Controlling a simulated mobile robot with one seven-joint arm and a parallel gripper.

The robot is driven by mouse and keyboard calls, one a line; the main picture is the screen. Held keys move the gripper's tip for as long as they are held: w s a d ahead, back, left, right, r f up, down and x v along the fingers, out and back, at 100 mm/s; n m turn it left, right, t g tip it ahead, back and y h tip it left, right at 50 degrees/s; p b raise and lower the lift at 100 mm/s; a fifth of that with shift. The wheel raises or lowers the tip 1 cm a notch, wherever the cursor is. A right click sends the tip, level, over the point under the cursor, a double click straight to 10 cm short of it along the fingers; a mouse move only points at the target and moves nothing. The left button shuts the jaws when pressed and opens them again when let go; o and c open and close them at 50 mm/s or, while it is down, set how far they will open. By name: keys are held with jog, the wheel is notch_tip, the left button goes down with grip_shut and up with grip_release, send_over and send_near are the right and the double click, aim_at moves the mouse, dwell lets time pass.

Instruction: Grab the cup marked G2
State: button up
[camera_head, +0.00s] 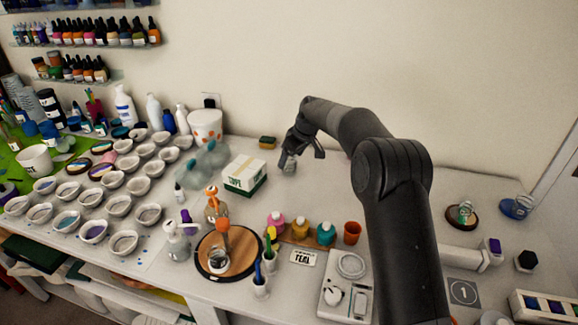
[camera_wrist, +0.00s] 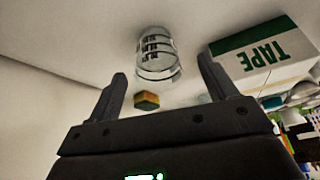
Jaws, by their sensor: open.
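A small clear cup (camera_wrist: 158,52) with dark printed marks stands on the white table; its marks are too small to read as G2. In the wrist view it lies between and just beyond the tips of my open gripper (camera_wrist: 163,72), with nothing held. In the head view the cup (camera_head: 287,167) shows partly below my gripper (camera_head: 300,148), near the back wall. I cannot tell whether the fingers touch it. Another clear cup (camera_head: 217,261) stands on a round wooden board, its mark unreadable.
A white and green tape box (camera_head: 245,175) stands left of the cup; it also shows in the wrist view (camera_wrist: 262,52). A yellow-green sponge (camera_head: 267,142) lies near the wall. Paint bottles (camera_head: 300,229) and a scale (camera_head: 346,298) stand nearer.

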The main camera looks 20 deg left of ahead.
aim_at(287, 163)
jog(key=x, duration=0.5)
jog(key=shift+w+a, duration=0.15)
jog(key=shift+w, duration=0.05)
jog(key=c, duration=1.1)
